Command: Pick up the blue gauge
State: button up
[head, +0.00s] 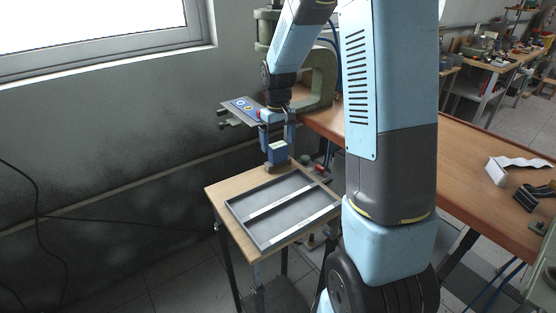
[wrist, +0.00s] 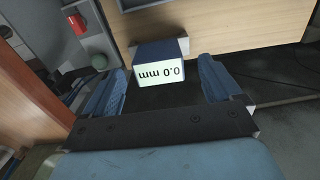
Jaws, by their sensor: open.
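The blue gauge (head: 277,152) is a small blue block standing at the back edge of the small wooden table. In the wrist view the gauge (wrist: 158,62) shows a pale display reading 0.0 mm, upside down. My gripper (head: 278,135) is above the gauge in the head view, pointing down. In the wrist view my gripper (wrist: 165,85) is open, with one blue finger to each side of the gauge's line and the gauge ahead of the fingertips. The fingers do not touch it. The gauge's underside is hidden.
A grey tray (head: 266,243) with two pale strips lies on the small wooden table (head: 217,197), in front of the gauge. A green machine frame (head: 322,78) stands close behind. A red button (wrist: 77,24) and a green button (wrist: 99,61) lie left of the gauge.

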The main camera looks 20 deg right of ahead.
aim_at(278, 152)
jog(key=shift+w+f, duration=0.15)
jog(key=shift+f, duration=2.45)
jog(key=c, duration=1.2)
jog(key=shift+c, duration=0.2)
